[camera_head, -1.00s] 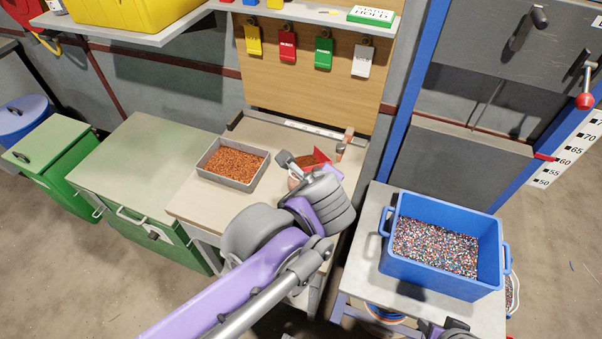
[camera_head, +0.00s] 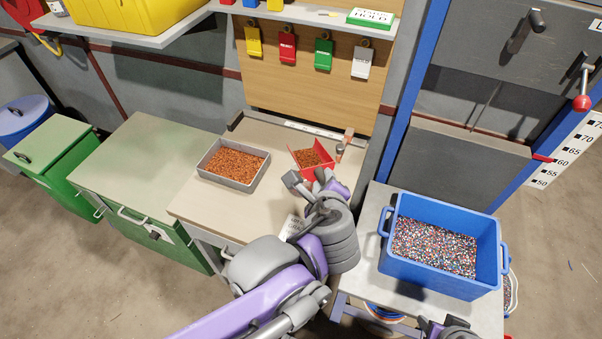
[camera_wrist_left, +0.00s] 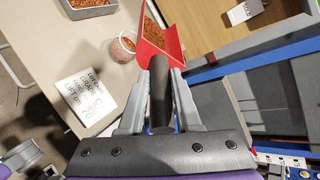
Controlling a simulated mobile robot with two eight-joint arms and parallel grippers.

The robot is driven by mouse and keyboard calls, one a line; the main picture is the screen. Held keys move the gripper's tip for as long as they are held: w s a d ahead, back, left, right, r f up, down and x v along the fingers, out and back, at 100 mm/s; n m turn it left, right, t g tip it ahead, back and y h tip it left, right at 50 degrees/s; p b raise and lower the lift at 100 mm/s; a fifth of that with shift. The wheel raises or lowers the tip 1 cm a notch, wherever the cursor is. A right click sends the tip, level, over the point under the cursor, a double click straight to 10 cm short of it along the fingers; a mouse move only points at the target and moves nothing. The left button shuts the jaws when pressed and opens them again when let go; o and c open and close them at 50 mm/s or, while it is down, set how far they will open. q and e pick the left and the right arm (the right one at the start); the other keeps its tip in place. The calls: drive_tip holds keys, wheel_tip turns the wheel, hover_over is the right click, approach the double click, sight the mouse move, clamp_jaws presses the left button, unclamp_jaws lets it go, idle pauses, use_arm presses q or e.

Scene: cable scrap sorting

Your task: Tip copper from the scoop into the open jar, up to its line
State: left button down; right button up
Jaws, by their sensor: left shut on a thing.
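My left gripper (camera_head: 300,187) is shut on the black handle (camera_wrist_left: 160,90) of the red scoop (camera_head: 296,157). The scoop holds copper granules and is above the bench's right part; in the left wrist view its red pan (camera_wrist_left: 172,44) points away from me. A clear open jar (camera_wrist_left: 123,48) with copper in it stands just left of the pan in that view, apart from it as far as I can tell. Its line and exact fill level are too small to read.
A grey tray of copper (camera_head: 203,171) stands on the bench (camera_head: 222,207) left of the scoop. A printed white card (camera_wrist_left: 84,98) lies near the jar. A small copper-coloured item (camera_head: 344,145) stands behind the scoop. A blue crate of mixed granules (camera_head: 430,277) is at right.

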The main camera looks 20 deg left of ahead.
use_arm(q)
drive_tip(key=shift+s+d+r+t+y, duration=0.2)
drive_tip(key=shift+s+d+t+y, duration=0.15)
drive_tip(key=shift+t, duration=0.25)
wheel_tip(320, 180, up, 3)
drive_tip(key=p, duration=0.3)
drive_tip(key=shift+w, duration=0.1)
